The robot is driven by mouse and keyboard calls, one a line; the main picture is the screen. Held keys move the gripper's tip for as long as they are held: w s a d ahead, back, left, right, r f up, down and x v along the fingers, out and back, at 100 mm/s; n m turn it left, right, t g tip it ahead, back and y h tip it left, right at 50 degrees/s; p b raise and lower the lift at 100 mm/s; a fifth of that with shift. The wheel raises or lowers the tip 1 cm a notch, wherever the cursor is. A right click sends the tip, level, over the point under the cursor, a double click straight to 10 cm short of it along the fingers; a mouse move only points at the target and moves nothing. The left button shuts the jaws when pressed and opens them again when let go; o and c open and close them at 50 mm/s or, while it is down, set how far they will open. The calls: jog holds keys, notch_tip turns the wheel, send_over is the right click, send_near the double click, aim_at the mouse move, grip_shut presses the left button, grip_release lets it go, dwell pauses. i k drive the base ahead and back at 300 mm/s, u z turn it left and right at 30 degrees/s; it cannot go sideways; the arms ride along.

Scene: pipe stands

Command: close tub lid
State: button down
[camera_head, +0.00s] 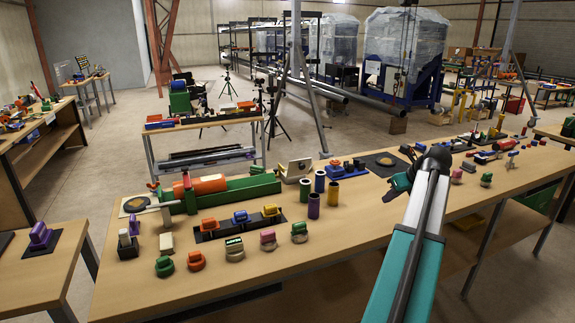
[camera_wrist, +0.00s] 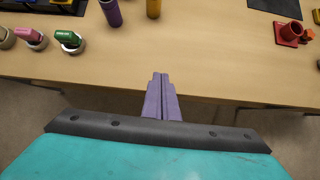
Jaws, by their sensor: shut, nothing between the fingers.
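A small cream tub (camera_head: 292,179) stands near the back edge of the long wooden table, beside the right end of the green tray. A pale panel with a dark mark, which looks like its raised lid (camera_head: 300,167), stands up at its back; the exact hinge is too small to tell. My gripper (camera_wrist: 160,78) is shut and empty, its purple fingers together above the table's front edge in the wrist view. In the head view my arm reaches over the table's right half, well to the right of the tub. The tub does not show in the wrist view.
Green, purple and yellow cylinders (camera_head: 314,206) stand just right of and in front of the tub. A green tray with an orange cylinder (camera_head: 208,185) lies to its left. Coloured blocks line the table's front. The table surface (camera_wrist: 215,75) below my gripper is bare.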

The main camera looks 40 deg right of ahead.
aim_at(301, 167)
jog(key=z, duration=0.05)
jog(key=i, duration=1.15)
